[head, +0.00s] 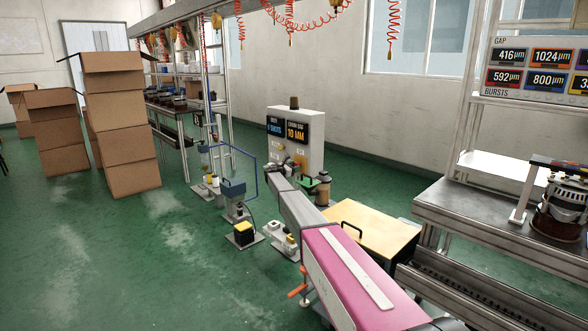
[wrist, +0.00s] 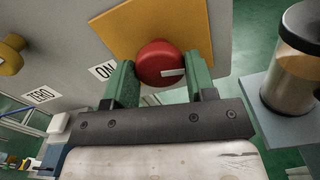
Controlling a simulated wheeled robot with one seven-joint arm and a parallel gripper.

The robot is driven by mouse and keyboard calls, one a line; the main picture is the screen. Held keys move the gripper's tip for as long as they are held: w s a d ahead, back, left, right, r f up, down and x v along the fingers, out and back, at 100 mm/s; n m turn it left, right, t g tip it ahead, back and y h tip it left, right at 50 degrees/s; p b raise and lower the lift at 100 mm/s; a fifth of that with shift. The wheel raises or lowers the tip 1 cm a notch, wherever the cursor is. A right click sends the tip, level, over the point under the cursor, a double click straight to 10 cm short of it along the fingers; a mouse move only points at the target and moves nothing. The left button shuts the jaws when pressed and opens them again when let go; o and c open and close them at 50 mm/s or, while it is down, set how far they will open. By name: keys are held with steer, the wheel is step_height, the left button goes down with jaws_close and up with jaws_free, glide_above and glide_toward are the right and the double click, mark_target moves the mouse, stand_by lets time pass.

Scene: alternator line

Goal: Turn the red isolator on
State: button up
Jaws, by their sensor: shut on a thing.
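The red isolator (wrist: 158,54) is a round red knob with a white mark, on a yellow plate (wrist: 122,34) on the grey cabinet. My gripper (wrist: 159,75) has its two green fingers shut on the knob, one on each side. The white mark lies at the knob's lower right in the wrist view. The white ON label (wrist: 103,71) is to the left of the knob, tilted in the picture. In the head view the cabinet (head: 314,132) stands beyond my arm, and the knob cannot be made out there.
A ZERO label (wrist: 40,95) and a yellow knob (wrist: 11,56) sit farther left on the cabinet. A wooden-topped table (head: 375,236) is beside my arm.

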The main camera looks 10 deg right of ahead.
steer(key=shift+s+m, duration=0.1)
steer(key=shift+m, duration=7.6)
steer(key=o, duration=0.9)
steer(key=shift+a, duration=0.1)
steer(key=v, duration=1)
steer(key=shift+s+a, duration=0.2)
steer(key=shift+a, duration=0.1)
